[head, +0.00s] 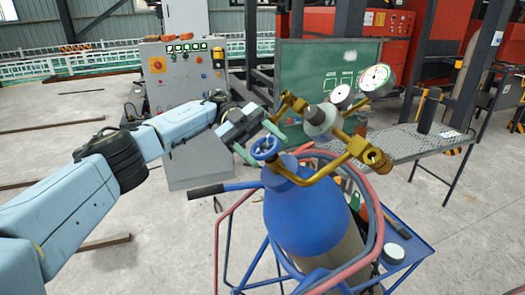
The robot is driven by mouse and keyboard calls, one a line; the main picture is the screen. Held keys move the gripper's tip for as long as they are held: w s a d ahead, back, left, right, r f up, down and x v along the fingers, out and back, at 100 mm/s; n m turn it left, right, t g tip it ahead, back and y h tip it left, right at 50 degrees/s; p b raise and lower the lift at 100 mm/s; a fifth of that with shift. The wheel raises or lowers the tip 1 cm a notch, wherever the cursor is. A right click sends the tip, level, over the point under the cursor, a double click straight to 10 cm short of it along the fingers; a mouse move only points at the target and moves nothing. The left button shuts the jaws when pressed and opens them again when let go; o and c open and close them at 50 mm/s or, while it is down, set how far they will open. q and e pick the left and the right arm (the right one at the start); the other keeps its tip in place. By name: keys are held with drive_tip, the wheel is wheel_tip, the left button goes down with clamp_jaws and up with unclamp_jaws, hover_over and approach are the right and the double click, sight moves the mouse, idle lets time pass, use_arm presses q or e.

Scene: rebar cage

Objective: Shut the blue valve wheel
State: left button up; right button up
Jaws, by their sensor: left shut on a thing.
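The blue valve wheel (265,147) sits on top of the blue gas cylinder (305,215), at the left end of the brass regulator (340,150). My left gripper (258,143) comes in from the left and is shut on the wheel, with its greenish fingers at the wheel's rim. The fingers hide part of the rim. Two round gauges (375,79) stand above the regulator to the right. My right gripper does not show.
The cylinder stands in a blue cart (405,250) with red and blue hoses (372,220) looped around it. A grey control cabinet (185,110) stands behind my left arm. A mesh-topped table (415,145) is at the right. The floor at left is mostly open, with some bars lying on it.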

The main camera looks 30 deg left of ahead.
sight(264, 145)
use_arm(q)
drive_tip(key=shift+d+f+m+g+y, duration=0.1)
drive_tip(key=shift+m+g+y, duration=0.3)
drive_tip(key=shift+m+y, duration=0.1)
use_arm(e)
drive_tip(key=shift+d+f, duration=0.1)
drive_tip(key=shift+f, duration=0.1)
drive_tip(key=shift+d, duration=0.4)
use_arm(q)
drive_tip(key=o, duration=1)
drive_tip(key=shift+c, duration=0.2)
drive_tip(key=shift+r, duration=0.6)
wheel_tip(264, 145, up, 8)
drive_tip(key=shift+f+p, duration=0.15)
drive_tip(key=shift+p, duration=0.8)
drive_tip(key=shift+r, duration=0.55)
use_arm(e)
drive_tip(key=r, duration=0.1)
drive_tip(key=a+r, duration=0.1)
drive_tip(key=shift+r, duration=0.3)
